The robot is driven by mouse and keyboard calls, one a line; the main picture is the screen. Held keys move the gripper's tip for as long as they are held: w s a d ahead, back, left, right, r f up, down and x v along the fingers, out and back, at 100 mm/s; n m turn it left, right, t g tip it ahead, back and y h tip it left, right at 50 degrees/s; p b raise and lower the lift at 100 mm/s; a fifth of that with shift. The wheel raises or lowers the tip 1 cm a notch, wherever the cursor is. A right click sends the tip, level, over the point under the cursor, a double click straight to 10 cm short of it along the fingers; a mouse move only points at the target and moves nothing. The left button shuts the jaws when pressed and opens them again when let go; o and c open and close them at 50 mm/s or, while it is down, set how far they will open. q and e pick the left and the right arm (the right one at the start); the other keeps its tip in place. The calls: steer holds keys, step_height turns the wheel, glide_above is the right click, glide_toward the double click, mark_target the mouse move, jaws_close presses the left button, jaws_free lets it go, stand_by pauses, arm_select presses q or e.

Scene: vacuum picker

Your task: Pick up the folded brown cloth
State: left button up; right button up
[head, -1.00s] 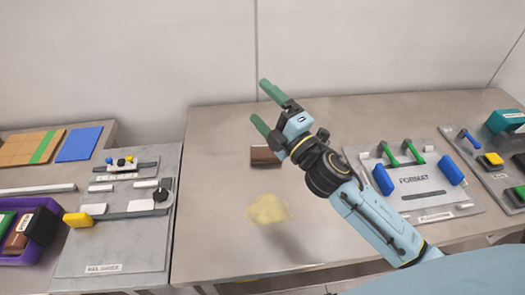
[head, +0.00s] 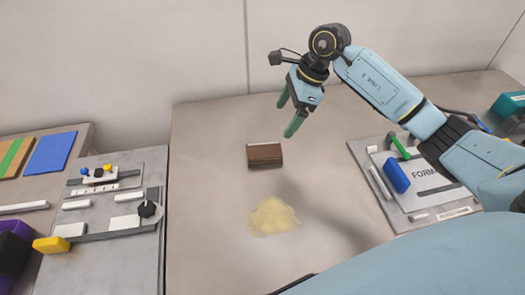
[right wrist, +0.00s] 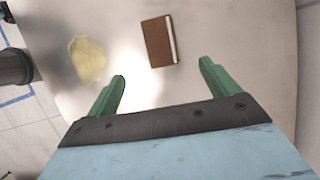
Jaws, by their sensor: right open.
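The folded brown cloth (head: 265,154) lies flat on the bare table in the head view, a small dark brown block shape. It also shows in the right wrist view (right wrist: 158,42), with a pale edge along its right side. My right gripper (head: 287,116) is open and empty. It hangs above the table with its green fingers pointing down, above and slightly right of the cloth in the head view. In the right wrist view the cloth lies beyond and between the two fingertips (right wrist: 163,71), apart from them. My left gripper is not in view.
A yellow patch or cloth (head: 272,217) lies on the table in front of the brown cloth. A grey board (head: 420,185) with blue and green handles is at right. A grey fixture plate (head: 110,240) with a yellow block (head: 51,245) is at left.

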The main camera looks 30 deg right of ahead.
glide_above(265, 150)
steer(key=s+d, duration=0.1)
steer(key=d, duration=0.1)
steer(key=f, duration=0.6)
steer(key=shift+d+f, duration=0.2)
steer(key=shift+f, duration=0.1)
steer(key=x, duration=0.5)
steer(key=shift+w, duration=0.15)
steer(key=shift+f, duration=0.3)
arm_select(q)
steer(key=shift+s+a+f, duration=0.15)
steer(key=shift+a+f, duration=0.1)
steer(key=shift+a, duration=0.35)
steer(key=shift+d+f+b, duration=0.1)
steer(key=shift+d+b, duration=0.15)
steer(key=shift+b, duration=0.1)
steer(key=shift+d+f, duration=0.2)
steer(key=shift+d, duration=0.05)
arm_select(e)
steer(key=shift+f, duration=0.2)
